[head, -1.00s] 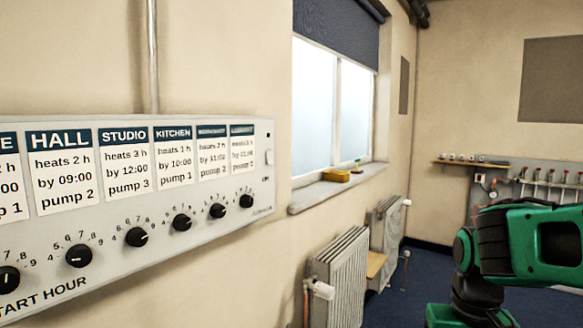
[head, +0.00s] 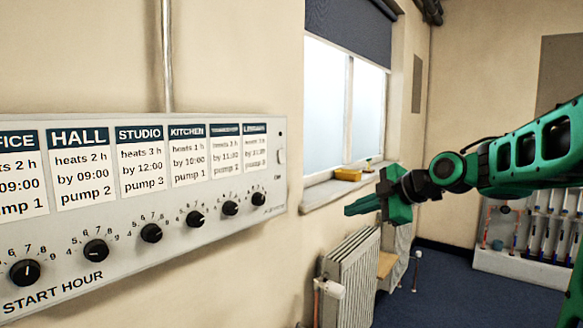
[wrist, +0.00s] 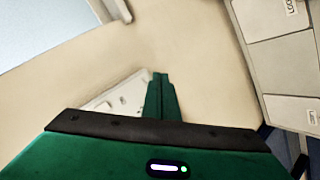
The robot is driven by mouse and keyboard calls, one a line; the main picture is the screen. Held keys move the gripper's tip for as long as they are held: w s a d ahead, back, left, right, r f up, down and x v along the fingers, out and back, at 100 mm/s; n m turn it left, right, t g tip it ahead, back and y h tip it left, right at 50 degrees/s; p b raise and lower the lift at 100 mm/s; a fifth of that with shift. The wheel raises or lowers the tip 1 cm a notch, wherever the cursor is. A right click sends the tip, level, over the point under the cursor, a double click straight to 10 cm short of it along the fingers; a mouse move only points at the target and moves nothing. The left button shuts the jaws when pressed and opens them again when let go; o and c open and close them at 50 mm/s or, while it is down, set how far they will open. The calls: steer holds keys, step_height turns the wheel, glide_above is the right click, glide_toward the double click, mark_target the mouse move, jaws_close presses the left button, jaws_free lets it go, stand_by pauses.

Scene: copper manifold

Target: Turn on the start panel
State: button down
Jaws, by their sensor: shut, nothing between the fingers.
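The start panel (head: 140,262) is a long pale box on the left wall in the head view. It has room cards, a row of black knobs such as the one (head: 195,219) under KITCHEN, and "START HOUR" lettering. A small pale switch (head: 281,156) sits near its right end, with a tiny unreadable label below; its position is unclear. My green gripper (head: 348,209) is shut and empty, pointing left, to the right of the panel's end and apart from it in the picture. In the wrist view, the shut fingers (wrist: 160,80) partly cover a pale panel (wrist: 126,96).
A window sill (head: 335,190) with a yellow item (head: 348,174) lies behind my gripper. Radiators (head: 350,270) stand below it. A pipe rack (head: 540,225) is at the far right. Pale cabinet fronts (wrist: 275,60) show in the wrist view.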

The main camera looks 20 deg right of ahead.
mark_target(282, 156)
steer(key=w+a+r+n+t+y, duration=0.1)
steer(key=w+r+n+y, duration=0.1)
steer(key=r+n, duration=0.2)
steer(key=w+a+r+n+t+y, duration=0.1)
steer(key=w+a+r+n+y, duration=0.1)
steer(key=r+n, duration=0.2)
step_height(282, 156, up, 4)
steer(key=shift+f+n+t+y, duration=0.2)
steer(key=shift+n+t+y, duration=0.1)
steer(key=shift+n+y, duration=0.1)
steer(key=shift+a, duration=0.15)
steer(key=x, duration=1.4)
